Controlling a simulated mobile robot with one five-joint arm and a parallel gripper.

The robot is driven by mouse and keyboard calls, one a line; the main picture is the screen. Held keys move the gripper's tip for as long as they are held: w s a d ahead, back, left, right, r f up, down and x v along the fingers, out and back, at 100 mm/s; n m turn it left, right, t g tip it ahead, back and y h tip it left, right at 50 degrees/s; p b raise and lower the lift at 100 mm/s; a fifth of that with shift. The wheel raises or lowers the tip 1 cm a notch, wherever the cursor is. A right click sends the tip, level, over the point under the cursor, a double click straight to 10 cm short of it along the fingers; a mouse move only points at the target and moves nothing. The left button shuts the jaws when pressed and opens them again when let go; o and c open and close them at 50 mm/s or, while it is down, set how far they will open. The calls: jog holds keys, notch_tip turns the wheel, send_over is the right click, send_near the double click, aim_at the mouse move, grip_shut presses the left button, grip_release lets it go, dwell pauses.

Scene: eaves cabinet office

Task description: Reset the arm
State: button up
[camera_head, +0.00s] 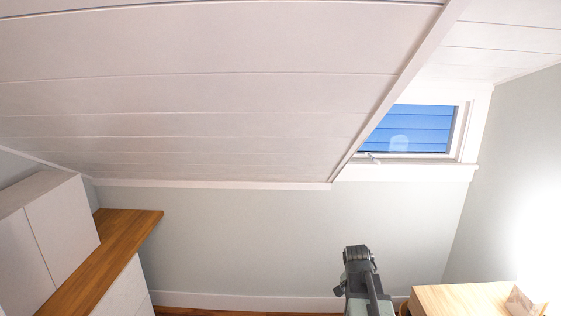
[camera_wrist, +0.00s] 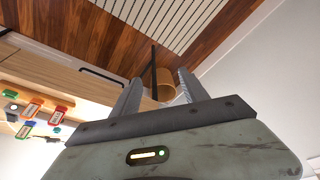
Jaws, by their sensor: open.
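My gripper (camera_wrist: 159,76) shows in the wrist view with its two grey fingers apart and nothing between them that it holds. A black strip and a round tan bin appear beyond the fingers. In the head view my arm (camera_head: 362,282) rises at the bottom, right of centre, in front of the grey wall. I cannot make out the fingers in that view.
A wooden desk (camera_head: 462,299) stands at lower right with a tan object (camera_head: 520,302) on it. White cabinets (camera_head: 62,232) and a wooden counter (camera_head: 112,245) are at left. A sloped ceiling (camera_head: 200,90) hangs above. Several coloured tags (camera_wrist: 32,110) and the tan bin (camera_wrist: 166,92) show in the wrist view.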

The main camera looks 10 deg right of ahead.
jog(key=s+a+n+y, duration=0.1)
jog(key=a+n, duration=0.5)
jog(key=a, duration=0.7)
jog(key=s+a+f+n+g+y, duration=0.1)
jog(key=a+n, duration=0.4)
jog(key=a, duration=0.8)
jog(key=s+y, duration=0.1)
jog(key=s, duration=0.1)
jog(key=shift+s+a+n+g, duration=0.3)
jog(key=shift+s+n, duration=0.05)
jog(key=shift+n, duration=0.05)
